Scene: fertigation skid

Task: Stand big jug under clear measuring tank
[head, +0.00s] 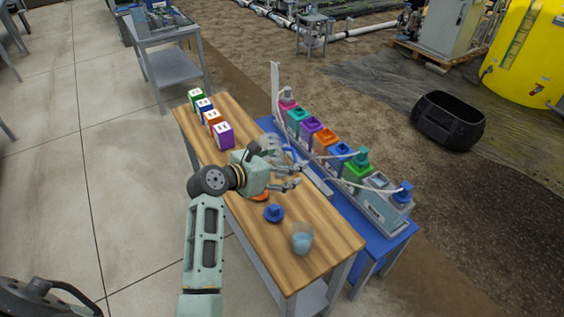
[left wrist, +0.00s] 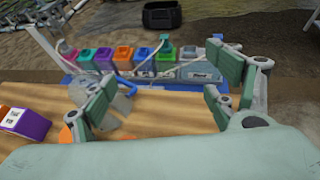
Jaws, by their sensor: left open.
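My left gripper (head: 290,176) is open above the wooden table, near its edge facing the blue bench. In the left wrist view its fingers (left wrist: 165,95) are spread wide. A greyish see-through vessel (left wrist: 122,105), perhaps a jug, shows partly behind the left-hand finger; the gripper is not closed on it. Another see-through bluish vessel (head: 302,240) stands on the table's near end. I cannot tell which is the big jug. The clear-grey tank (head: 384,207) is at the near end of the coloured tank row; it also shows in the left wrist view (left wrist: 200,73). My right gripper is out of view.
The blue bench (head: 375,243) holds the tank row and thin tubes. On the wooden table (head: 330,262) are several numbered boxes (head: 224,135), a blue cap-like piece (head: 274,213) and an orange piece (head: 260,197) partly hidden by my gripper. A black crate (head: 447,120) lies beyond.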

